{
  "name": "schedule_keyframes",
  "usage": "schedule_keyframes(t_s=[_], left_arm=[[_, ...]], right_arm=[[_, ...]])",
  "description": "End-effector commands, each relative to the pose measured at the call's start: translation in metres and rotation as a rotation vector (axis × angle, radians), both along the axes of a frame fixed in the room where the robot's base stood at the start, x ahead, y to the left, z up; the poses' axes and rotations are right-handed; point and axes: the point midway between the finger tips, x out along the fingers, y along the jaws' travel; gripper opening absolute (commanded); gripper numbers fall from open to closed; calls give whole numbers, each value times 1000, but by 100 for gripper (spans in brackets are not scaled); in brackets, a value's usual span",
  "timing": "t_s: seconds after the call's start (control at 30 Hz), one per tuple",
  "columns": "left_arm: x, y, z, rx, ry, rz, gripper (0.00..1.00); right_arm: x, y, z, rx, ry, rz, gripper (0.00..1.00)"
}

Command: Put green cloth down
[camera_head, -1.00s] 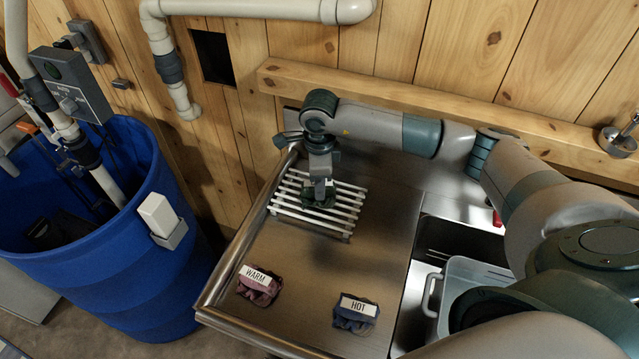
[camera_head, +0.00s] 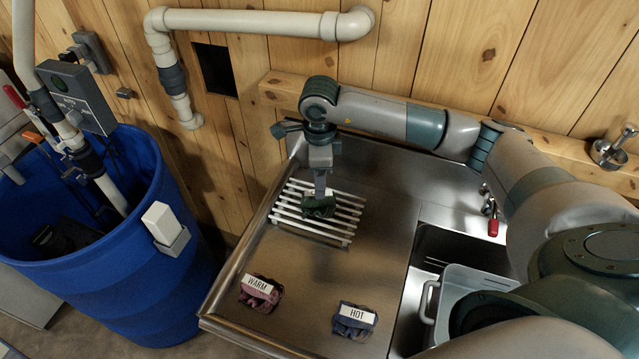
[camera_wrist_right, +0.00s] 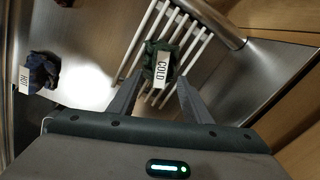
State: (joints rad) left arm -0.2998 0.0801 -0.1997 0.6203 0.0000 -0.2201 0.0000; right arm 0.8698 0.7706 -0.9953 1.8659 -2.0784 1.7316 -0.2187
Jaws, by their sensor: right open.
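The green cloth (camera_head: 318,208), a dark crumpled bundle with a white tag, lies on the white slatted rack (camera_head: 345,237) on the metal counter. In the right wrist view the green cloth (camera_wrist_right: 174,47) shows its tag reading COLD, with the rack's slats (camera_wrist_right: 140,32) under it. My right gripper (camera_head: 320,193) points down over the cloth and partly covers it in the head view. In the right wrist view its two fingers (camera_wrist_right: 155,84) are spread apart, with the cloth beyond and between them. My left gripper is not in view.
A pink cloth tagged WARM (camera_head: 260,294) and a blue cloth tagged HOT (camera_head: 353,320) lie at the counter's front. A sink with a grey tub (camera_head: 455,290) is at the right. A blue barrel (camera_head: 130,265) stands left. The counter's middle is clear.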

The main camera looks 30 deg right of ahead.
Motion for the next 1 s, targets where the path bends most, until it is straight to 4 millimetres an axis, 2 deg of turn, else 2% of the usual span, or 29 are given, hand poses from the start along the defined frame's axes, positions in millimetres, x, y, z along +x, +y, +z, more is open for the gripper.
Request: schedule_keyframes(t_s=[0.03, 0.1, 0.33, 1.0], left_arm=[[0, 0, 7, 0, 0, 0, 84], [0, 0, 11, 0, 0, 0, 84], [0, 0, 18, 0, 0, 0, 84], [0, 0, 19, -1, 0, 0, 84]], right_arm=[[0, 0, 14, -1, -3, 1, 45], [0, 0, 25, 0, -2, 1, 45], [-2, 1, 50, 0, -1, 0, 45], [-3, 1, 54, 0, 0, 0, 45]])
